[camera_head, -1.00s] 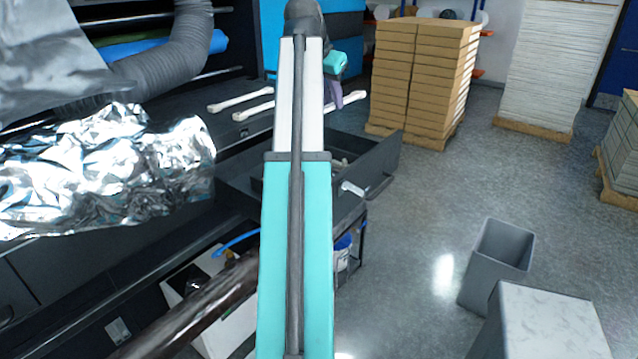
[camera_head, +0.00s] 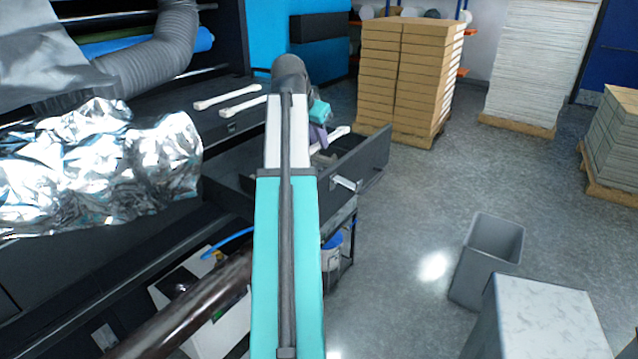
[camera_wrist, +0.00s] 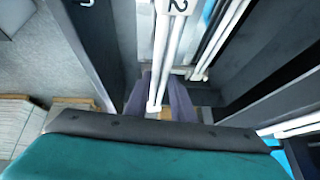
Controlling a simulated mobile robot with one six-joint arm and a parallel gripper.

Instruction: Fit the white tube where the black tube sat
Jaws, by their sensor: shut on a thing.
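My gripper (camera_head: 318,135) has purple fingers and is low over the open drawer (camera_head: 375,158), partly hidden behind my arm. In the wrist view, its fingers (camera_wrist: 168,98) are shut around a white tube (camera_wrist: 158,65) near the tube's end. In the head view, one end of this tube (camera_head: 338,132) shows just right of the fingers. More white tubes (camera_wrist: 214,45) show right of it in the wrist view. Two white tubes (camera_head: 243,107) lie on the dark bench beyond the drawer. A dark glossy cylinder (camera_head: 185,310) crosses the lower left; I cannot tell whether it is the black tube.
The drawer's side wall (camera_wrist: 85,50) is close left of the fingers in the wrist view. Crumpled silver foil (camera_head: 100,165) and a grey hose (camera_head: 165,50) are at the left. Stacked cartons (camera_head: 405,80) stand behind. A grey bin (camera_head: 487,260) stands on open floor at the right.

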